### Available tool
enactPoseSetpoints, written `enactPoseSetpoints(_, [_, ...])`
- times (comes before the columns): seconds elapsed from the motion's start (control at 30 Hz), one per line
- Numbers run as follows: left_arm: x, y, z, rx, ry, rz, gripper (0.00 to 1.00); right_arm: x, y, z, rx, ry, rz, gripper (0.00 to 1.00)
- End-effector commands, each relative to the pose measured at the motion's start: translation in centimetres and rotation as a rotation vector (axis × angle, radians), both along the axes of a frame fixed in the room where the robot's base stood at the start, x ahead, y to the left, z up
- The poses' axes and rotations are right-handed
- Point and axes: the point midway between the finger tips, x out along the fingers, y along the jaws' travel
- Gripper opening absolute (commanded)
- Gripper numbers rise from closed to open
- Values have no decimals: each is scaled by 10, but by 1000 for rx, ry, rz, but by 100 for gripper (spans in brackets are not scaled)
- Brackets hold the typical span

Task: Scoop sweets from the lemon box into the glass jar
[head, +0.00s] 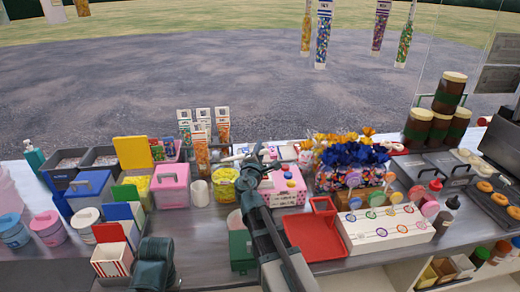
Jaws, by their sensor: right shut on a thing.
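An open box with a raised yellow lid (132,152) stands left of centre and looks like the lemon box; yellow sweets (137,183) show just in front of it. A round clear jar (224,186) with yellow sweets in it stands right of a pink box. My right gripper (256,153) is behind and to the right of the jar, above the counter. It is shut on a small pale thing, apparently the scoop (233,158), whose shape is hard to make out.
A pink-lidded box (171,186) and a white cup (200,193) stand between the yellow-lidded box and the jar. A red tray (313,238) and a white lollipop stand (386,230) lie to the right.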

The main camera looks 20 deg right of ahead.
Motion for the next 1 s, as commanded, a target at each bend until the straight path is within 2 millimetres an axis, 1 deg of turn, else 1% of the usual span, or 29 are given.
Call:
enactPoseSetpoints(0.17, [0,0,3,0,0,0,50,1,1,3,-9,6,0,0])
enactPoseSetpoints(0.27, [0,0,16,0,0,0,50,6,8,16,-61,41,2,0])
enactPoseSetpoints(0.4, [0,0,34,0,0,0,50,13,19,34,-172,116,2,0])
enactPoseSetpoints(0.8, [0,0,81,0,0,0,50,34,49,81,-485,326,2,0])
enactPoseSetpoints(0.9, [0,0,87,0,0,0,50,37,54,87,-540,363,2,0])
enactPoseSetpoints(1.0, [0,0,89,0,0,0,50,38,57,89,-569,383,2,0])
